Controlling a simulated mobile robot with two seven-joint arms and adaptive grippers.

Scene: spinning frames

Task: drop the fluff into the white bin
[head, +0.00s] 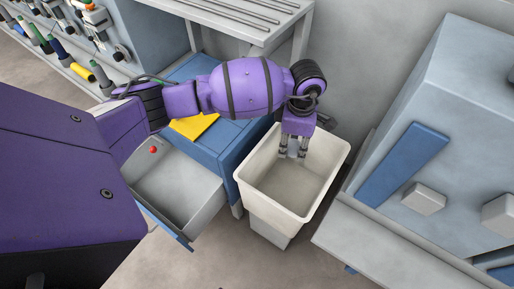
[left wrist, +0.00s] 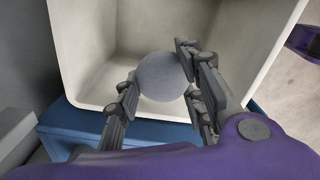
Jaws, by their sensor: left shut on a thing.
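The fluff (left wrist: 162,76) is a grey, round ball between the fingers of my left gripper (left wrist: 160,88) in the left wrist view. The left gripper is shut on it. In the head view my left gripper (head: 292,148) points down over the far part of the white bin (head: 262,203), with the fluff (head: 293,150) small between its fingertips. The white bin is an open, tapered box, and its inside looks empty. In the left wrist view the bin (left wrist: 85,60) lies behind and below the fluff. My right gripper is not in view.
A blue cabinet (head: 232,150) with a yellow sheet (head: 194,126) stands left of the bin. Its drawer (head: 180,190) is open, with a small red ball (head: 153,150) at it. A grey machine (head: 440,130) stands at right. Spools (head: 78,70) line a rack at upper left.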

